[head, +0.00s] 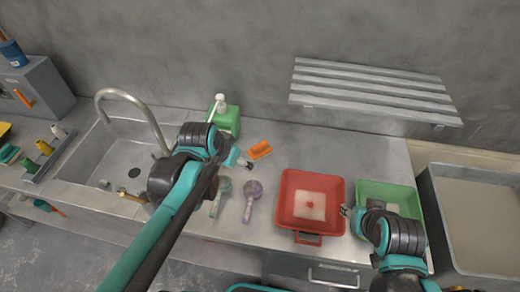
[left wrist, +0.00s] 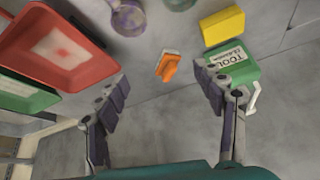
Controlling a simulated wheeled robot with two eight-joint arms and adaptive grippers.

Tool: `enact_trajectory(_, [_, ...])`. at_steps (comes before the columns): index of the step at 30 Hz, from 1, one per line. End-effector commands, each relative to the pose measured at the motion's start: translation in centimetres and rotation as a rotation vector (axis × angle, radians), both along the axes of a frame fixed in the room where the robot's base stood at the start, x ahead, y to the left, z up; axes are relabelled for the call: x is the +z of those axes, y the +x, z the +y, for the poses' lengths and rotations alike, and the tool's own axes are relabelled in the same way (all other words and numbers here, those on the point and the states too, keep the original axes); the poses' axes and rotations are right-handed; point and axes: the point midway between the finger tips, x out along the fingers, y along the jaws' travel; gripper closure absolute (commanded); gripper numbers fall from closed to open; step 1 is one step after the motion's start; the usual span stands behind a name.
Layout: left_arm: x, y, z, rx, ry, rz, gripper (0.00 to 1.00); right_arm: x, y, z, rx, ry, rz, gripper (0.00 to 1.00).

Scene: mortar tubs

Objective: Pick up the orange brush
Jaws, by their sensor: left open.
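The orange brush (head: 260,149) lies on the steel counter, just right of my left gripper (head: 243,163) in the head view. In the left wrist view the brush (left wrist: 167,68) shows between the spread fingers of my left gripper (left wrist: 161,75). The fingers are open and empty, and the brush looks apart from both. My right gripper (head: 346,211) is by the left edge of the green tub (head: 372,186); its fingers are too small to read.
A red tub (head: 334,190) with pale mortar stands right of the brush. A green labelled holder (head: 228,122) is behind-left; it also shows in the wrist view (left wrist: 236,73) near one finger. A yellow block (left wrist: 222,26) is beside it. Two scoop-like tools (head: 252,192) lie in front.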

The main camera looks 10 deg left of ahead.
Motion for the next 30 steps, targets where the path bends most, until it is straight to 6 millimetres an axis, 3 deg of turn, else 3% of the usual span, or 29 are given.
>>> enact_trajectory(1, [0.1, 2.0, -0.1, -0.039, 0.004, 0.015, 0.31, 0.4, 0.0, 0.0, 0.0, 0.0, 0.0, 0.6])
enact_trajectory(5, [-1.0, 6.4, -0.5, -0.159, 0.015, 0.054, 0.31, 1.0, 0.0, 0.0, 0.0, 0.0, 0.0, 0.6])
enact_trajectory(9, [-3.4, 11.0, -0.8, -0.293, 0.02, 0.086, 0.31, 1.6, 0.0, 0.0, 0.0, 0.0, 0.0, 0.6])
enact_trajectory(15, [-7.4, 15.6, -1.1, -0.45, 0.017, 0.109, 0.31, 2.3, 0.0, 0.0, 0.0, 0.0, 0.0, 0.6])
enact_trajectory(20, [-9.4, 17.1, -1.3, -0.515, 0.014, 0.115, 0.31, 2.5, 0.0, 0.0, 0.0, 0.0, 0.0, 0.6])
enact_trajectory(30, [-12.7, 18.1, -2.2, -0.529, 0.014, 0.116, 0.31, 1.5, 0.0, 0.0, 0.0, 0.0, 0.0, 0.6])
